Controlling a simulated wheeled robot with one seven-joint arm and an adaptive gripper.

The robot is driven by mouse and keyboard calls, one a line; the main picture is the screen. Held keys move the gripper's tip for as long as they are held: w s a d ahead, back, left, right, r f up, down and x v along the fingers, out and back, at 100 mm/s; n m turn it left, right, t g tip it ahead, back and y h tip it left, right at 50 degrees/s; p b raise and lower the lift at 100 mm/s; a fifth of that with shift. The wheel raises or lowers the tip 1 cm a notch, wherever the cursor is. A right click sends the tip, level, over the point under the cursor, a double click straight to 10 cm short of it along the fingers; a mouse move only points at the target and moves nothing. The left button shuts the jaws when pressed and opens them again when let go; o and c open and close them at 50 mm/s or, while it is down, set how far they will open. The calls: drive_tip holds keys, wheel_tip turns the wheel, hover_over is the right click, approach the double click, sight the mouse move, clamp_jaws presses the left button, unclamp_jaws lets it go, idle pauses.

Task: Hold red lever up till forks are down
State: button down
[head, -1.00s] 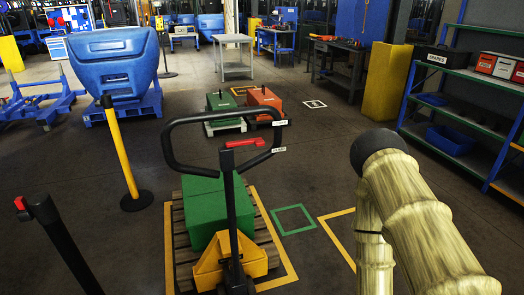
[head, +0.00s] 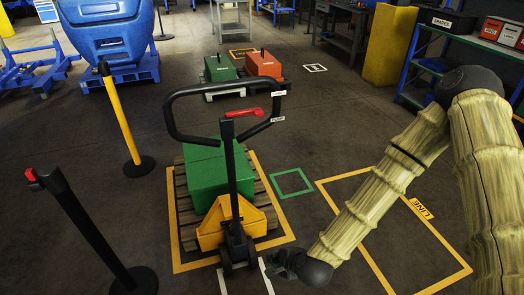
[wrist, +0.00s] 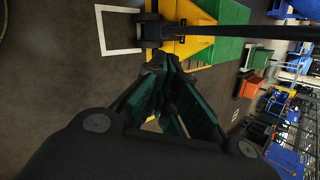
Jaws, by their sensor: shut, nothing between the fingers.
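The red lever (head: 245,113) sits at the handle of a pallet jack, under the black loop handle (head: 172,124) on its upright tiller. The yellow jack body (head: 215,222) stands at a wooden pallet (head: 182,215) that carries a green block (head: 205,172). Where the forks sit is hidden by the pallet and block. My gripper (head: 275,262) is low at the right of the jack's base, well below the lever. In the wrist view my gripper (wrist: 160,75) has its fingertips together and empty, with the yellow jack body (wrist: 192,28) beyond them. The lever is not clear in the wrist view.
Black and yellow posts (head: 118,115) stand on the left. Yellow, green and white floor outlines (head: 292,182) mark the floor. Shelving (head: 450,42) is at the right. The floor right of the jack is open.

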sight(245, 114)
drive_tip(key=w+r+m+t+p, duration=0.1)
drive_tip(key=w+r+m, duration=0.4)
drive_tip(key=r, duration=0.5)
drive_tip(key=w+a+r+m+t+p, duration=0.1)
drive_tip(key=w+r+m+t, duration=0.2)
drive_tip(key=r, duration=0.7)
drive_tip(key=w+r+m+t+p, duration=0.1)
drive_tip(key=w+r+m+t, duration=0.2)
drive_tip(key=w+r+m, duration=0.4)
drive_tip(key=w+r, duration=0.3)
drive_tip(key=shift+w+a+m, duration=0.25)
drive_tip(key=shift+w+m, duration=0.05)
drive_tip(key=shift+w, duration=0.1)
drive_tip(key=w+a+p, duration=0.1)
drive_tip(key=w, duration=0.2)
drive_tip(key=w+a+p, duration=0.1)
drive_tip(key=w+p, duration=0.1)
drive_tip(key=w, duration=0.1)
drive_tip(key=w+a+p, duration=0.1)
drive_tip(key=w+p, duration=0.1)
drive_tip(key=w, duration=0.1)
drive_tip(key=shift+f, duration=0.25)
drive_tip(key=shift+r+p, duration=0.45)
drive_tip(key=shift+p, duration=0.1)
drive_tip(key=shift+r, duration=0.15)
